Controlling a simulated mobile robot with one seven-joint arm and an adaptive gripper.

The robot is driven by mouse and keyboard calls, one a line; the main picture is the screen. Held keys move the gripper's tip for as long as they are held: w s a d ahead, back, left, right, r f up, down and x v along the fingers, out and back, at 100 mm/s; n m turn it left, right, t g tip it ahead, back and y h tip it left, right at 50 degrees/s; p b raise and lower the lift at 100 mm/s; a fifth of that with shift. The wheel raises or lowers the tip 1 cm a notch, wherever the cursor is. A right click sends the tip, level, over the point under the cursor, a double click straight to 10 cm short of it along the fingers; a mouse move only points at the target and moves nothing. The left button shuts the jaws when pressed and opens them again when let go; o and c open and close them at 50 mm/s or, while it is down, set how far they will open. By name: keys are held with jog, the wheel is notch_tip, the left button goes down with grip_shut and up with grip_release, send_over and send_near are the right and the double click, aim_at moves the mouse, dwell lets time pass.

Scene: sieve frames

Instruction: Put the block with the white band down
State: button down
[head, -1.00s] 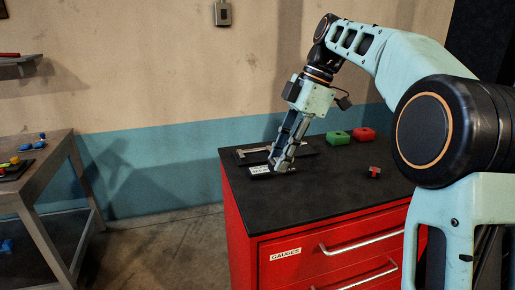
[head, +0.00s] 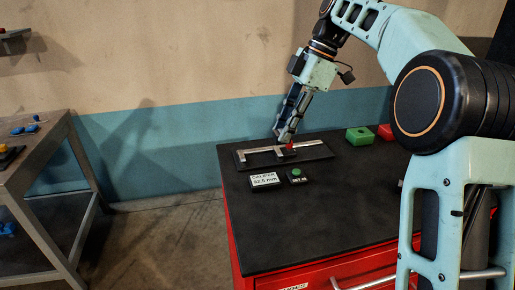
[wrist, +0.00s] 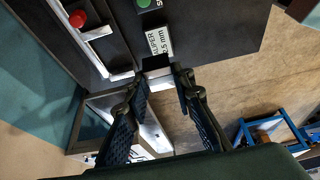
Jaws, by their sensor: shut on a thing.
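My gripper (wrist: 160,78) is shut on a small block (wrist: 156,66) with a dark part and a white part, seen between the fingertips in the wrist view. In the head view my gripper (head: 283,136) is at the caliper (head: 262,152), over or just behind it. The block cannot be told apart there. The caliper lies on a black tray (head: 312,154) on the cabinet top and has a red knob (head: 289,147). Whether the held block touches anything below is unclear.
In front of the tray stand a display (head: 265,180) reading 52.5 mm and a green button box (head: 296,176). A green block (head: 360,135) and a red block (head: 385,131) sit at the back right. The front of the cabinet top (head: 300,225) is clear.

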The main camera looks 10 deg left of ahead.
jog(key=w+a+f, duration=0.2)
jog(key=w+a+f+p, duration=0.1)
jog(key=w+a+f, duration=0.1)
jog(key=a+f, duration=0.1)
jog(key=w+a+f+p, duration=0.1)
jog(key=w+a+f, duration=0.1)
jog(key=a, duration=0.1)
jog(key=shift+f, duration=0.3)
jog(key=shift+w+a+f+p, duration=0.1)
jog(key=shift+a+f+p, duration=0.1)
jog(key=shift+f+p, duration=0.1)
jog(key=shift+w+f, duration=0.1)
jog(key=shift+f, duration=1.55)
jog(key=shift+f, duration=0.15)
jog(key=c, duration=1.7)
grip_release()
jog(key=shift+o, duration=0.2)
